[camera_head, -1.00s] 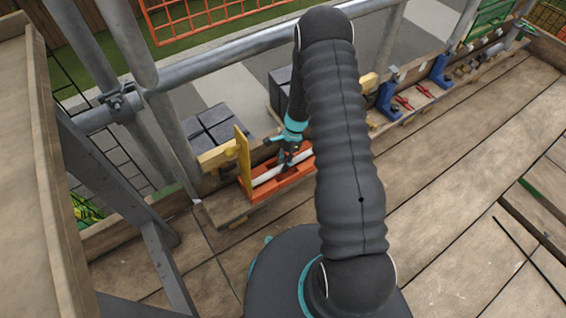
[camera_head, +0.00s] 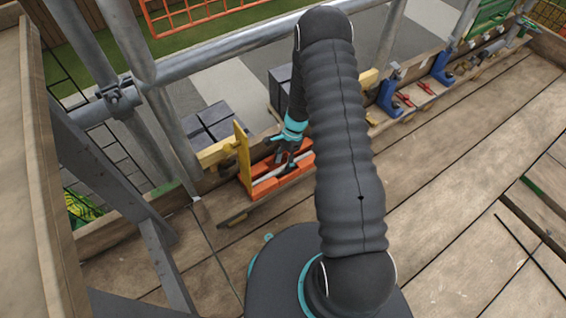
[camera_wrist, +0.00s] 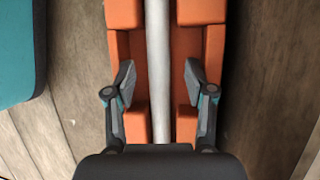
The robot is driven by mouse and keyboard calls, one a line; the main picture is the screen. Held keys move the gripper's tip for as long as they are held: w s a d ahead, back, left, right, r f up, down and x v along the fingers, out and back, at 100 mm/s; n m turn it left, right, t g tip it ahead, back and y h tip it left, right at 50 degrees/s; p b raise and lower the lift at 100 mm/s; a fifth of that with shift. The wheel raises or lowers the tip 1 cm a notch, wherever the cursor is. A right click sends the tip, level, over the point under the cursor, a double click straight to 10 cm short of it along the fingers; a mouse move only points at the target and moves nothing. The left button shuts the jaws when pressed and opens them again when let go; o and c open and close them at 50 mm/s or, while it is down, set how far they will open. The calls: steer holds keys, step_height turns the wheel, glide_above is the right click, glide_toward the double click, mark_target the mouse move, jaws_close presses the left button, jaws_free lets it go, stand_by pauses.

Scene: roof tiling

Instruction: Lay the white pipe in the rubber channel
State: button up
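The white pipe (camera_wrist: 158,65) runs lengthwise along the middle of the orange channel (camera_wrist: 119,45) in the wrist view. It appears to lie within the channel, between its side blocks. My gripper (camera_wrist: 160,78) is open, with one finger on each side of the pipe and a visible gap to it on both sides. Only a short stretch of the pipe (camera_head: 263,180) shows there; my gripper and arm hide the rest.
A yellow upright piece (camera_head: 242,155) stands at the channel's left end. Blue clamps (camera_head: 388,99) and red-handled tools (camera_head: 402,101) lie further right along the edge. A metal rail (camera_head: 225,52) runs behind. The wooden deck (camera_head: 450,180) at right is largely clear.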

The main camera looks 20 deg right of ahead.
steer(key=v, duration=1.2)
steer(key=s+a+r+n+t+h+p, duration=0.1)
steer(key=s+r+n+t, duration=0.2)
steer(key=r, duration=1.1)
steer(key=s+a+r+n+t+h+p, duration=0.1)
steer(key=s+r+n, duration=0.6)
steer(key=s+r, duration=0.7)
steer(key=s+a+r+n+t+h+p, duration=0.1)
steer(key=s+a+r+n+t+p, duration=0.1)
steer(key=s+r, duration=0.7)
step_height(320, 180, up, 5)
steer(key=n+t+p, duration=0.1)
steer(key=n+t, duration=0.1)
steer(key=shift+s+n+t+h, duration=0.2)
steer(key=shift+n+t+h, duration=0.1)
steer(key=shift+n+h, duration=0.1)
